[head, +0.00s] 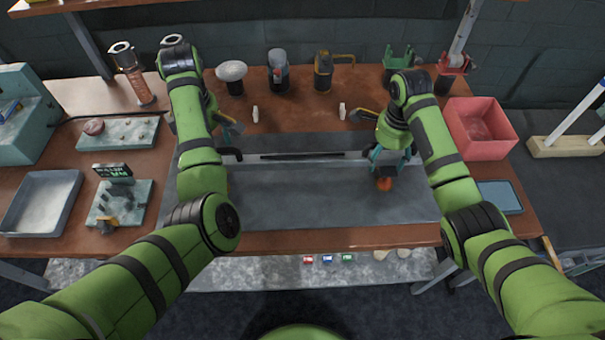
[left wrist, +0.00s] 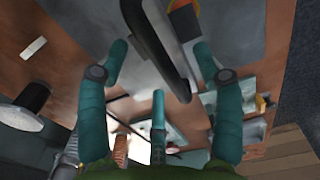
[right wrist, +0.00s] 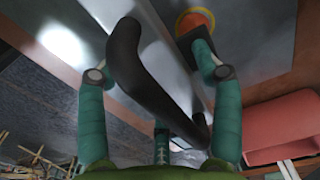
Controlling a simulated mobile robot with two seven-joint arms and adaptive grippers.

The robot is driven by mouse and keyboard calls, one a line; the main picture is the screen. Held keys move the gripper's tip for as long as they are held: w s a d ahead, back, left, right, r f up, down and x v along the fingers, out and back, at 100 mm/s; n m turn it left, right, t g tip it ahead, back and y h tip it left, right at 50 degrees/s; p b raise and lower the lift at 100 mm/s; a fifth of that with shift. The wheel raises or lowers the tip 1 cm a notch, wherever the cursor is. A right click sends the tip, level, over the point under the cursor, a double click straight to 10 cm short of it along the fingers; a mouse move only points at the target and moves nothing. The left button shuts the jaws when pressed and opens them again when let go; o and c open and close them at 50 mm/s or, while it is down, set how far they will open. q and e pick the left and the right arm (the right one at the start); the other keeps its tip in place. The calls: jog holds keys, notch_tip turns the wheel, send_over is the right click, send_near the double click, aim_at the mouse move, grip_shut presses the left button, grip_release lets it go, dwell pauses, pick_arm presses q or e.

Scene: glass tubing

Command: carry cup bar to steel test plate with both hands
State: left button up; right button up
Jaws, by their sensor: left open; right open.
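The cup bar (head: 300,156) lies crosswise on the bench as a long narrow bar with a dark strip. An orange cup (head: 384,184) shows near its right end. A black handle (left wrist: 160,55) crosses between the open fingers of my left gripper (left wrist: 160,58); another black handle (right wrist: 150,78) lies between the open fingers of my right gripper (right wrist: 156,58). I cannot tell whether the fingers touch the handles. In the head view my right gripper (head: 390,160) is at the bar's right end. A flat grey sheet (head: 310,200), apparently the steel test plate, covers the bench front.
A red bin (head: 480,128) stands right of my right arm. Lamps, a dark cylinder (head: 278,70) and a yellow-handled tool (head: 325,70) stand along the back. A grey tray (head: 42,203) and a small instrument (head: 118,200) are at left. The sheet's middle front is clear.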

pick_arm(q)
jog(key=shift+d+r, duration=0.1)
jog(key=shift+r, duration=0.95)
pick_arm(e)
jog(key=shift+r, duration=0.3)
notch_tip(320, 180, up, 10)
jog(key=shift+d+r, duration=0.1)
jog(key=shift+r, duration=0.65)
